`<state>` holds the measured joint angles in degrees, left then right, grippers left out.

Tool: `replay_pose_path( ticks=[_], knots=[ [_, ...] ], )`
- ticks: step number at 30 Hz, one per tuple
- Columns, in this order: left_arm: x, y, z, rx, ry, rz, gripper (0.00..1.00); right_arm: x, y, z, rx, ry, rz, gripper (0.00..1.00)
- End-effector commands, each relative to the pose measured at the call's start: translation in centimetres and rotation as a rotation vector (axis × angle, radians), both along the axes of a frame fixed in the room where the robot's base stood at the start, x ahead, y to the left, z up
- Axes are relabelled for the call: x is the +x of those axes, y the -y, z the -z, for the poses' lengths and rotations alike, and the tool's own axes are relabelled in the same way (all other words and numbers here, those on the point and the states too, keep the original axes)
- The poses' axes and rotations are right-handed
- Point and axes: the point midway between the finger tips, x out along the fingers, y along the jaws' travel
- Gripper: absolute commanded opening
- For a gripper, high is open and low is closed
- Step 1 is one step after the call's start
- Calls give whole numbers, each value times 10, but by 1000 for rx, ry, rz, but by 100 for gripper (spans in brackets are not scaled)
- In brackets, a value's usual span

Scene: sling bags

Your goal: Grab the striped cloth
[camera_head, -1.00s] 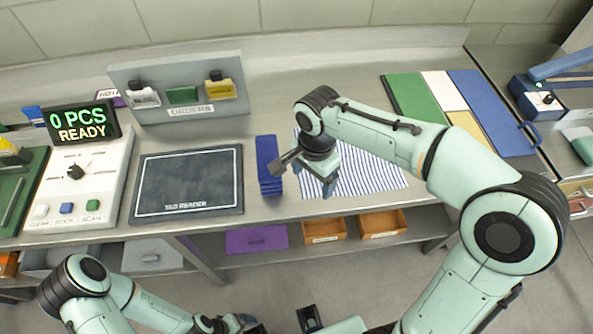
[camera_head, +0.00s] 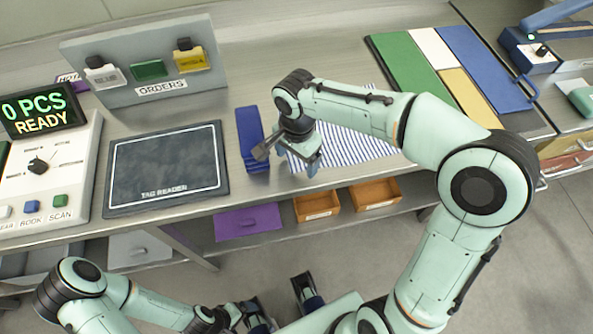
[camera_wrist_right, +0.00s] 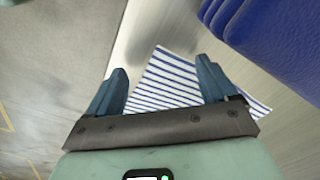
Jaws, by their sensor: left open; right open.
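The striped cloth (camera_head: 350,145), white with blue stripes, lies flat on the metal bench, partly hidden by my right arm. My right gripper (camera_head: 289,158) is open over the cloth's front left corner. In the right wrist view, the striped cloth (camera_wrist_right: 165,82) shows between and beyond the two open fingers of my right gripper (camera_wrist_right: 163,84), with nothing held. My left gripper (camera_head: 255,314) is low at the bottom of the head view, in front of the bench and away from the cloth, open.
A blue folded stack (camera_head: 250,138) stands just left of the cloth; it also shows in the wrist view (camera_wrist_right: 280,40). The tag reader (camera_head: 165,170) lies further left. Coloured panels (camera_head: 455,70) lie behind right. Orange bins (camera_head: 316,206) sit below the bench edge.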

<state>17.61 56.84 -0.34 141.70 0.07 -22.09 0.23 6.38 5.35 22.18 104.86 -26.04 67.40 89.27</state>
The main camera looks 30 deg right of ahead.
Motion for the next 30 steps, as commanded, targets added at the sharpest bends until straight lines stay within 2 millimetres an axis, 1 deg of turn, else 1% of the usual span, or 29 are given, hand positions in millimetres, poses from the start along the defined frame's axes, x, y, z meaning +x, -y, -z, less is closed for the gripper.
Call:
replay_pose_path(
  ticks=[1, 4, 14, 20, 27, 30],
  knots=[
    [-2, 0, 8, 0, -2, 0, 94, 0, 0, 9, 0, -1, -1, 85],
    [0, 0, 12, 1, 5, -2, 94, 0, 0, 16, 0, 0, -1, 85],
    [1, 0, 12, 1, 8, -2, 94, 0, 0, 18, 0, 0, 0, 85],
    [1, 0, 12, 1, 8, -2, 94, 0, 0, 18, -1, -2, 0, 54],
    [1, 0, 12, 1, 8, -2, 94, 0, 0, 18, -1, -3, 0, 15],
    [1, 0, 12, 1, 8, -3, 94, -1, 0, 18, 0, -3, 0, 0]
  ],
)
